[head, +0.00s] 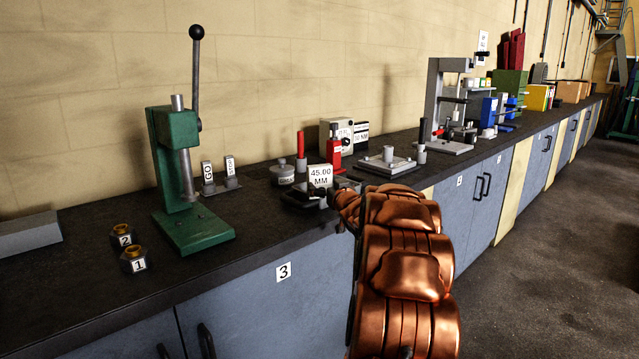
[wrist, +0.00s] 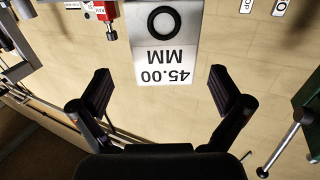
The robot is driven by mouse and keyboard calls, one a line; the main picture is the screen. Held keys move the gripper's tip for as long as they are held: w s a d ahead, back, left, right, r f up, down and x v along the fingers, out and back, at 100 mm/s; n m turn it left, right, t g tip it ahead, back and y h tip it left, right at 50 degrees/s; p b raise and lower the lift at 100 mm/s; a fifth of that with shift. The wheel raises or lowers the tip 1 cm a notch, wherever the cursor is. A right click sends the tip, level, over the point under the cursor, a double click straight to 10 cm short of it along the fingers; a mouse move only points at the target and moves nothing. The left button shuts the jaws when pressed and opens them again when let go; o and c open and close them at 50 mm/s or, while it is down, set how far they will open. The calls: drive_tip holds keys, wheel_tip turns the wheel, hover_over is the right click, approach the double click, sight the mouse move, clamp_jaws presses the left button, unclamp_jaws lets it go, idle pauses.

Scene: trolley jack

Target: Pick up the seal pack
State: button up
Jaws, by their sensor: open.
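What looks like the seal pack (head: 320,175) is a white card marked 45.00 MM, near the bench's front edge in the head view. In the wrist view the pack (wrist: 165,50) shows upside down, with a black ring on a grey face beside the label. My gripper (wrist: 160,72) is open, one black finger to each side of the label in the picture, with gaps on both sides. I cannot tell how deep the pack lies between the fingers. In the head view my gripper (head: 318,194) is dark and small, at the pack's lower part, and my copper arm hides part of the bench.
Behind the pack are a round grey pot (head: 282,174) and a red bottle-like tool (head: 334,150). A grey plate with posts (head: 388,162) stands to the right.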

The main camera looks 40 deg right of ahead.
sight(320, 168)
drive_tip(key=shift+a+p+x, duration=0.15)
drive_tip(key=shift+p+x, duration=0.05)
drive_tip(key=shift+x, duration=1.25)
drive_tip(key=shift+a+p+x, duration=0.1)
drive_tip(key=shift+p+x, duration=0.1)
drive_tip(key=shift+x, duration=1.3)
drive_tip(key=shift+w+r, duration=0.1)
drive_tip(key=c, duration=1.2)
drive_tip(key=shift+o, duration=0.2)
drive_tip(key=shift+r, duration=0.15)
drive_tip(key=shift+r+p, duration=0.35)
drive_tip(key=shift+r, duration=1.15)
drive_tip(key=shift+s+a+r, duration=0.2)
drive_tip(key=shift+s+a, duration=0.2)
drive_tip(key=shift+s, duration=0.2)
drive_tip(key=w+a+r+b+v, duration=0.1)
drive_tip(key=a+b+v, duration=0.1)
drive_tip(key=v, duration=1.2)
drive_tip(key=shift+a, duration=0.55)
